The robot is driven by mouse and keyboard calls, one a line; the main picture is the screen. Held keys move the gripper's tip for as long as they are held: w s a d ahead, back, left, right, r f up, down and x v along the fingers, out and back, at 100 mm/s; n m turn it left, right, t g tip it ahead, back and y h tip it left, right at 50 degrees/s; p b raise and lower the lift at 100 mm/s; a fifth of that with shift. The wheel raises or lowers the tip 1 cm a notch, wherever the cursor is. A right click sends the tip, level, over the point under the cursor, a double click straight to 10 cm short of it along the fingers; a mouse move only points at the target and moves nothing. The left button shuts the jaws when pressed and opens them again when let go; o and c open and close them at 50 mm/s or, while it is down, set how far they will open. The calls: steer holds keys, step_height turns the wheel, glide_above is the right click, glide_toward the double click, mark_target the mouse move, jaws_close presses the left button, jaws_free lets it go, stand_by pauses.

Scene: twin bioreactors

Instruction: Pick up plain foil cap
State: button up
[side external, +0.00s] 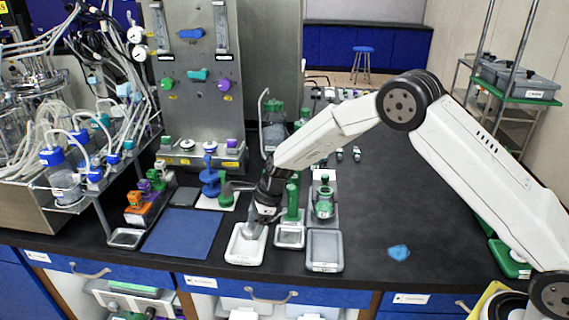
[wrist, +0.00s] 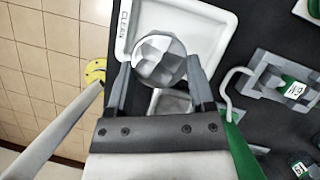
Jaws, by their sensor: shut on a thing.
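The plain foil cap (wrist: 160,58) is a faceted silver piece between my two fingers in the wrist view. My gripper (wrist: 160,72) is shut on it, one finger on each side. The cap is over a white tray (wrist: 220,20) whose rim label appears to read "CLEAN". In the side view my gripper (side external: 250,230) points down into the white tray (side external: 243,258) at the bench's front. The cap is hard to make out there. I cannot tell whether it touches the tray floor.
A small tray (side external: 290,244) and a grey tray (side external: 324,266) stand just right of the white tray. A blue mat (side external: 183,232) lies left. Green and blue fittings (side external: 210,178) stand close behind. A blue crumpled piece (side external: 399,252) lies right, with clear bench around it.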

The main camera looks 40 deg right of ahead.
steer(key=s+d+r, duration=0.2)
steer(key=s+r, duration=0.6)
steer(key=s, duration=0.4)
steer(key=shift+d, duration=0.15)
stand_by(0.6)
